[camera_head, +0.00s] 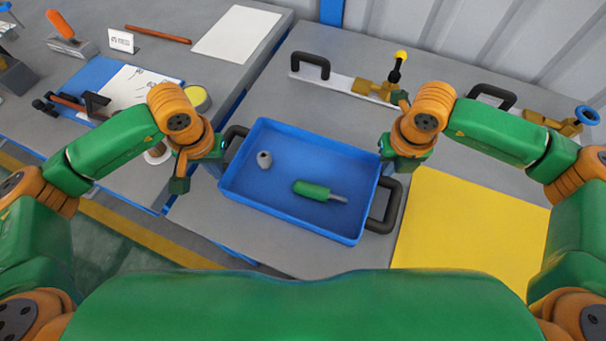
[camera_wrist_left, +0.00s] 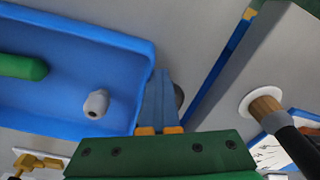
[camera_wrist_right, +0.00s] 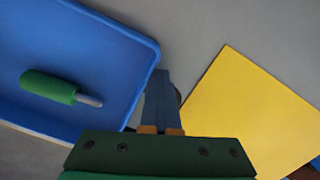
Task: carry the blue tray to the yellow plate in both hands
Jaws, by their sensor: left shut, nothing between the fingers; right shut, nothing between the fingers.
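The blue tray (camera_head: 325,165) lies on the grey table with a black handle at each end. It holds a green-handled tool (camera_head: 312,190) and a small grey piece (camera_head: 264,159). The yellow plate (camera_head: 470,225) lies flat to the right of the tray, apart from it. My left gripper (camera_head: 214,168) is shut and empty beside the tray's left end, by the left handle (camera_head: 234,134). My right gripper (camera_head: 386,168) is shut and empty at the tray's right end, by the right handle (camera_head: 385,208). In both wrist views, the fingers (camera_wrist_left: 158,98) (camera_wrist_right: 160,98) mostly hide the handles.
Behind the tray lies a metal rail (camera_head: 340,81) with black handles and brass fittings. A side table at the left holds a blue board with paper (camera_head: 130,88), a yellow-topped tin (camera_head: 195,97) and tools. A gap separates the two tables.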

